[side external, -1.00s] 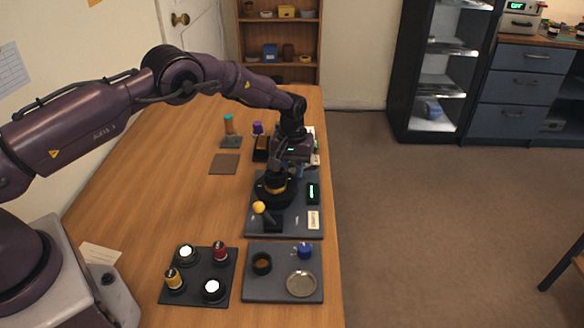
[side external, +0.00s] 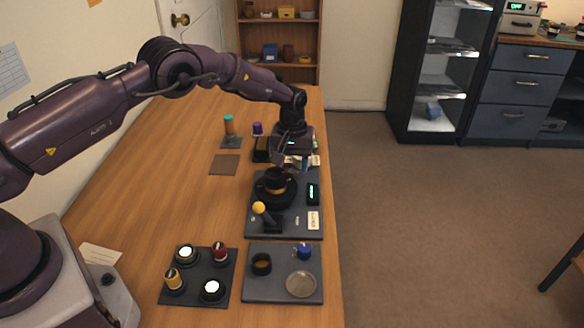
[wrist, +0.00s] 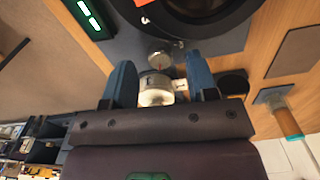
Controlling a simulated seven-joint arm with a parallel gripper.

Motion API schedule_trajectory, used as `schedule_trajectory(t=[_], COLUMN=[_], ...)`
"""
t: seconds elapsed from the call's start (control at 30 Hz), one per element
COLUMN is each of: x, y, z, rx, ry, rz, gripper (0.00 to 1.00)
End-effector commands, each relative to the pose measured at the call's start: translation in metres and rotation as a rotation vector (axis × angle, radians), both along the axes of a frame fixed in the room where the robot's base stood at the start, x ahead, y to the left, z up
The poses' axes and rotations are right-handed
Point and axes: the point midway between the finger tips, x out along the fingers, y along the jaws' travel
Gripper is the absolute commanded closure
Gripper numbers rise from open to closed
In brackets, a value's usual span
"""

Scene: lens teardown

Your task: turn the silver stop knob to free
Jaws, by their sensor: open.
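In the wrist view, a small round silver knob (wrist: 159,60) with a thin red mark sits on the dark plate, beside the black lens body (wrist: 205,8). My gripper (wrist: 160,57) is open, with a blue finger on each side of the knob and a visible gap on both sides. A pale, bright-ended cylinder (wrist: 155,88) also shows between the fingers, with small white label pieces by it. In the side view, my gripper (side external: 281,157) is just behind the lens body (side external: 274,187). The knob cannot be made out there, and its setting is too small to read.
The base plate (side external: 293,229) also carries a yellow-topped lever (side external: 259,208) and a green-lit display (side external: 313,192). A tray with a silver dish (side external: 301,284) and a pad with several capped parts (side external: 207,256) stand in front. The table's left middle is clear.

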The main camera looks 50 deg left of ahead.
Motion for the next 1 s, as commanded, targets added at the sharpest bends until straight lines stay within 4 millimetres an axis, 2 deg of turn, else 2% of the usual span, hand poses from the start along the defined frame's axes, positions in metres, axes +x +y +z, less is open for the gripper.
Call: schedule_trajectory(t=[0.03,0.3,0.5,0.7,1.0], x=[0.001,0.001,0.000,0.000,0.000], y=[0.000,0.000,0.000,0.000,0.000], z=[0.012,0.072,0.102,0.111,0.111], rx=[0.000,0.000,0.000,0.001,0.000], ry=[-0.004,-0.004,-0.001,0.002,0.001], rz=[0.000,0.000,0.000,0.000,-0.014], gripper=[0.47,0.47,0.47,0.47,0.47])
